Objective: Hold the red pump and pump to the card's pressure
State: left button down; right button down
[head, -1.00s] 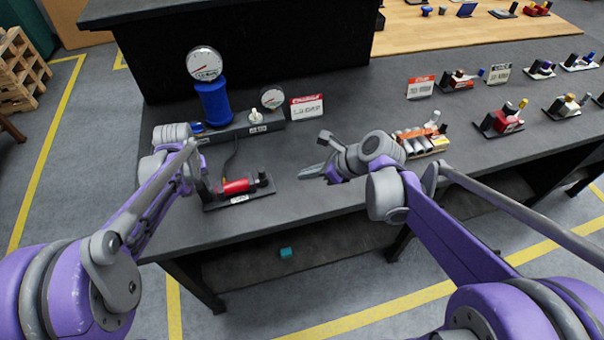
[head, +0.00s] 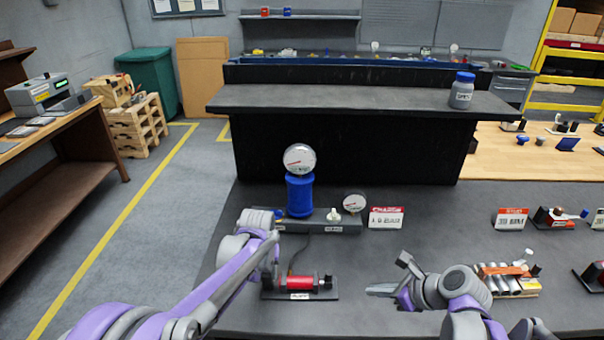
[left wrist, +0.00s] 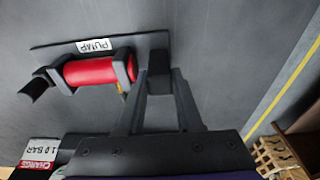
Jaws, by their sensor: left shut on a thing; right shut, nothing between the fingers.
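The red pump (head: 300,283) lies on its black plate near the front of the grey bench, with a white PUMP label. It also shows in the left wrist view (left wrist: 92,71). My left gripper (left wrist: 158,68) is shut on a black block at one end of the pump plate. In the head view my left gripper (head: 268,283) is at the pump's left end, partly hidden by my arm. My right gripper (head: 372,291) is shut and empty, right of the pump. The red-and-white card (head: 386,217) reads CHARGE 1.0 BAR; it also shows in the left wrist view (left wrist: 38,152).
A blue cylinder (head: 300,196) with a round gauge (head: 299,159) on top stands behind the pump. A smaller gauge (head: 354,203) stands beside it on a dark manifold (head: 345,225). An orange-and-silver part (head: 508,280) lies right of my right gripper. Bench between is clear.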

dwell(0.3)
pick_arm(q)
jog(key=shift+c, duration=2.4)
grip_release()
notch_tip(320, 180, up, 11)
jog(key=s, duration=0.2)
jog(key=s+a+f+t, duration=0.2)
jog(key=s, duration=0.9)
jog(key=s+a+f+t, duration=0.2)
jog(key=s+a+f, duration=0.1)
jog(key=s, duration=0.9)
jog(key=shift+a+t, duration=0.2)
jog(key=shift+t, duration=0.1)
pick_arm(e)
jog(key=s+d+f+n+h, duration=0.1)
jog(key=s+n+h, duration=0.2)
jog(key=s+n, duration=0.4)
jog(key=s+d+n+h, duration=0.1)
jog(key=s+n+h, duration=0.2)
jog(key=s+n, duration=0.5)
jog(key=n, duration=1.1)
jog(key=shift+f+n+h, duration=0.3)
jog(key=shift+f, duration=0.1)
